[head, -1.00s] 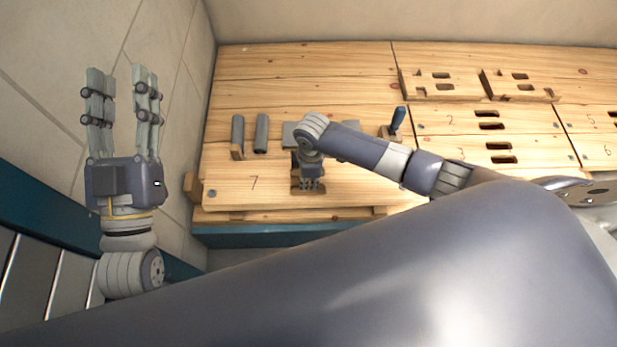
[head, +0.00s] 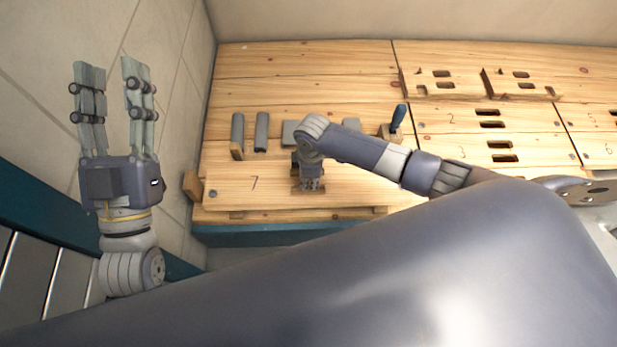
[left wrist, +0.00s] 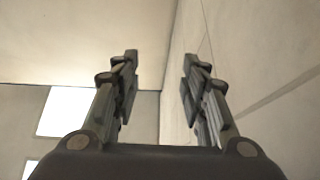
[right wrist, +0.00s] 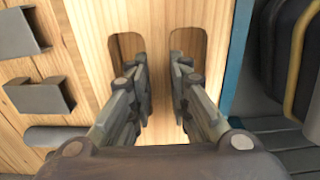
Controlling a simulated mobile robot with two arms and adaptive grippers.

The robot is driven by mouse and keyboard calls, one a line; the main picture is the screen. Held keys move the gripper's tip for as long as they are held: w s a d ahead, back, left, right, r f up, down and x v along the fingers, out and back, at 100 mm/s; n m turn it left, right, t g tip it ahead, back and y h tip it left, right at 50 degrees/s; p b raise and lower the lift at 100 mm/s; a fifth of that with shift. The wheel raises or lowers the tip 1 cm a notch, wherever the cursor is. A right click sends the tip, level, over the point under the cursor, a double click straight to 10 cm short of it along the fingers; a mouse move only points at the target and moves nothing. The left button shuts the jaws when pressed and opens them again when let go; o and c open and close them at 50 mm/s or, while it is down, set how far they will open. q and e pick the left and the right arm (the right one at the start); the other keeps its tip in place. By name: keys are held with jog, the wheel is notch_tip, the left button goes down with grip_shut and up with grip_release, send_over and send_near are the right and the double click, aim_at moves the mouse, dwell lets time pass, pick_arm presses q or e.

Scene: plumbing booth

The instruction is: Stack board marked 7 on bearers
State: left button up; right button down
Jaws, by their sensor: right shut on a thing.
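The board marked 7 (head: 255,184) lies level along the front of the wooden bench, its number facing up. Small wooden ends, apparently the bearers, show under its front edge at the left (head: 237,214) and right (head: 380,210); the rest is hidden. I cannot tell if the board rests fully on them. My right gripper (head: 309,184) points down at the board's middle. In the right wrist view (right wrist: 160,90) its fingers go into the two slots and are shut on the strip between them. My left gripper (head: 108,65) is raised at the left, open and empty; its spread fingers show in the left wrist view (left wrist: 160,75).
Behind the board stand dark grey pieces (head: 262,132) and a blue-handled tool (head: 398,118). Boards marked 2 (head: 450,117) and 3 (head: 462,153) lie to the right, with slotted blocks (head: 435,83) behind. A tiled wall (head: 170,85) bounds the left side.

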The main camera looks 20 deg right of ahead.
pick_arm(q)
jog(key=shift+s+a+r+t+h+b, duration=0.1)
jog(key=shift+s+r+t+h+b, duration=0.15)
jog(key=shift+s+r+t, duration=0.4)
jog(key=shift+s+r+t+h+b, duration=0.1)
jog(key=shift+s+r+t+h, duration=0.3)
jog(key=shift+r, duration=0.45)
pick_arm(e)
jog(key=shift+f, duration=0.9)
pick_arm(q)
jog(key=shift+s+r, duration=0.1)
jog(key=shift+s, duration=0.1)
jog(key=shift+w+f+g+y+p, duration=0.3)
jog(key=shift+w+f+g+y, duration=0.4)
jog(key=shift+w+f, duration=0.4)
jog(key=shift+f, duration=0.15)
jog(key=shift+s+r, duration=0.2)
pick_arm(e)
jog(key=shift+f, duration=0.2)
jog(key=c, duration=1.4)
grip_release()
pick_arm(q)
jog(key=shift+r, duration=0.1)
pick_arm(e)
jog(key=shift+f, duration=0.1)
